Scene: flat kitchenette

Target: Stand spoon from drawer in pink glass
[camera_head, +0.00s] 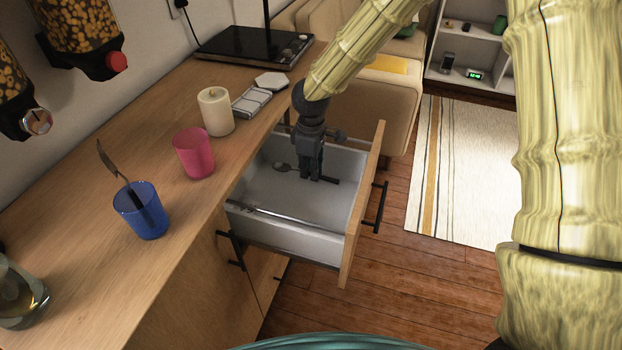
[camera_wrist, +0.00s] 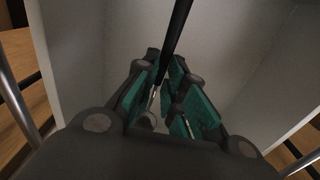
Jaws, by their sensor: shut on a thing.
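The spoon (camera_head: 281,166) lies in the open drawer (camera_head: 262,186), its metal bowl to the left of my gripper and its dark handle end to the right. My gripper (camera_head: 311,177) points down into the drawer and is shut on the spoon. The pink glass (camera_head: 194,153) stands upright on the counter, left of the drawer, and looks empty from here.
A blue glass (camera_head: 143,222) holding a dark-handled utensil stands nearer on the wooden counter (camera_head: 95,240). A candle (camera_head: 215,112) stands behind the pink glass. The drawer front (camera_head: 361,205) and side walls surround my gripper. Dispensers (camera_head: 80,38) hang at upper left.

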